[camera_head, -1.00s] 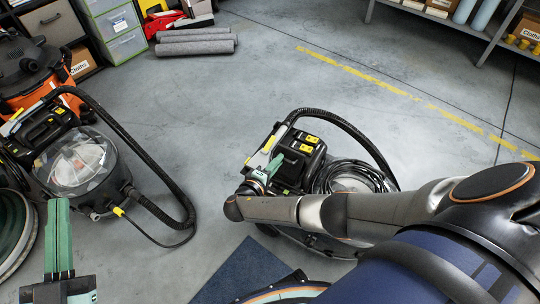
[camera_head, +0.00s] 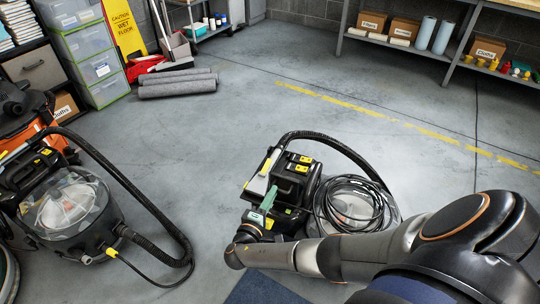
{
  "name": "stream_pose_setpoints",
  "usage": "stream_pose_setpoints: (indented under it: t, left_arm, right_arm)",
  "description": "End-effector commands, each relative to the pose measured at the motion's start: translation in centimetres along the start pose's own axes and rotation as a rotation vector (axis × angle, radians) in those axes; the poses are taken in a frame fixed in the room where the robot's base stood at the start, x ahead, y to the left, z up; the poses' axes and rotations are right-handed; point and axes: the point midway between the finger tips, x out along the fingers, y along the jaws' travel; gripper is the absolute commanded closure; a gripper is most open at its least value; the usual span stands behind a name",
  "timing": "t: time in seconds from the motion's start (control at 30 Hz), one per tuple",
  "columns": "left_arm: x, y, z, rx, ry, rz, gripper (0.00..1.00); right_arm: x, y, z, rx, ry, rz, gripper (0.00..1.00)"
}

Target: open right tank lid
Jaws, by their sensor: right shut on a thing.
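The right machine (camera_head: 300,192) is a black cleaning unit with yellow labels and a black hose arching behind it. Its dark lid area is on top. My right gripper (camera_head: 267,201), with green fingers, is at the machine's near left side, beside a pale bar with yellow ends (camera_head: 259,178). It is shut on a part of the machine that looks like the lid's edge or handle; the fingers and wrist hide the exact contact. I cannot tell whether the lid is raised. My left gripper is out of view.
A second machine with a clear dome (camera_head: 68,205) and black hose stands at left. A black cable coil (camera_head: 352,205) lies at the right machine's right side. Rolled grey mats (camera_head: 177,83) lie at the back. Grey floor (camera_head: 220,140) between the machines is mostly clear.

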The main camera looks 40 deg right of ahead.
Motion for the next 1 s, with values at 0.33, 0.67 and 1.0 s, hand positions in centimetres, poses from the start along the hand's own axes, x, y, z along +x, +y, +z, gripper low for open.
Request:
stream_pose_setpoints:
  t: [0.33,0.67,1.0]
  left_arm:
    - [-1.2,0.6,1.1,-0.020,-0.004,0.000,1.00]
    - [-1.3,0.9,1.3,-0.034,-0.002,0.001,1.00]
    - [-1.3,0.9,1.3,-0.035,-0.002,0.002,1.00]
  right_arm:
    - [-1.3,-2.9,0.6,-0.013,-0.004,-0.024,1.00]
    - [-1.6,-3.3,0.8,-0.016,-0.007,-0.020,1.00]
    - [-1.6,-3.4,0.8,-0.017,-0.007,-0.019,1.00]
